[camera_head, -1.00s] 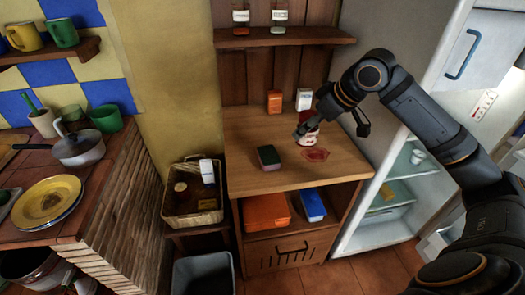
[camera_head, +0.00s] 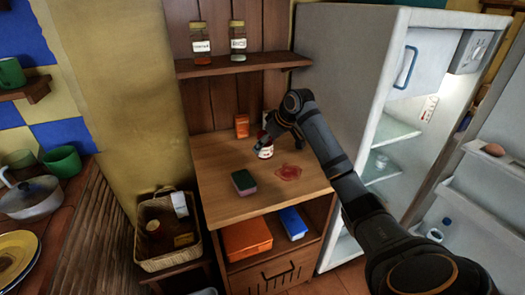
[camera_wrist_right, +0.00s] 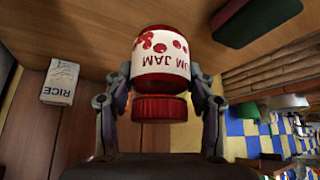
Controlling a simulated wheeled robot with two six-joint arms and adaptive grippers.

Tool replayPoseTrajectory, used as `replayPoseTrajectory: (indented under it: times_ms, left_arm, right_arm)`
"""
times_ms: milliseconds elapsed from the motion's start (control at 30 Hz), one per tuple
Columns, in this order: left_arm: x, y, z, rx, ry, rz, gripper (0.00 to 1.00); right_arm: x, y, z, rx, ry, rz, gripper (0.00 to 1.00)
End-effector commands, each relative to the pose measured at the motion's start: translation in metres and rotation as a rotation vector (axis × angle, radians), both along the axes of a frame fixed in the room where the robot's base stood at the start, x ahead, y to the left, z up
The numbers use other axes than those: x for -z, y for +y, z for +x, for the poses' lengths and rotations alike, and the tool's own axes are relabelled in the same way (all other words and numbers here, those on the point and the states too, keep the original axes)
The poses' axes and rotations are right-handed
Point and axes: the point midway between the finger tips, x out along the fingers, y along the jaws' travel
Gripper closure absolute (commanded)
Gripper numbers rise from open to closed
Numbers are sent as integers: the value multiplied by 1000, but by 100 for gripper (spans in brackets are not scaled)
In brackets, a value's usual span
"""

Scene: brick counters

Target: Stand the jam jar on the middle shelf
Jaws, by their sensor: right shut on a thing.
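The jam jar (camera_head: 265,151), with a red lid and a white label, is at the wooden cabinet's middle level (camera_head: 215,205), behind the sponge and the red stain. In the right wrist view the jar (camera_wrist_right: 162,62) shows its lid towards my gripper and its "JAM" label upside down. My right gripper (camera_head: 270,141) is shut on it from above, one finger on each side in the wrist view (camera_wrist_right: 160,95). I cannot tell whether the jar's base touches the board. My left gripper is not in view.
A green and pink sponge (camera_head: 243,182) and a red stain (camera_head: 288,173) are on the middle board. An orange box (camera_head: 242,126) and a rice box (camera_wrist_right: 60,82) stand behind. Two jars stand on the upper shelf (camera_head: 245,63). An open fridge (camera_head: 350,80) is right.

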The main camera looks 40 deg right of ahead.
Motion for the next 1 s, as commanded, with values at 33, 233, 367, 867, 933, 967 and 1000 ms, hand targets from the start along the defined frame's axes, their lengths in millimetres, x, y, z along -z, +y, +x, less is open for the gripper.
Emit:
replayPoseTrajectory:
  times_ms: [33,233,367,867,933,967,1000]
  left_arm:
    - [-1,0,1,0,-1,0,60]
    - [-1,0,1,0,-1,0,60]
    - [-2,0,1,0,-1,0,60]
    - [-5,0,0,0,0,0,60]
    - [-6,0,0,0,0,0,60]
    - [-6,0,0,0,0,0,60]
    - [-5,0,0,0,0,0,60]
  right_arm:
    - [6,-1,6,-1,-1,2,92]
    - [18,-5,16,0,-4,-1,92]
    - [21,-5,18,0,-4,0,92]
    - [55,-6,20,0,-3,-1,92]
    - [57,-6,20,0,-3,-1,92]
    - [58,-6,20,0,-3,-2,42]
    - [58,-6,20,0,-3,-2,37]
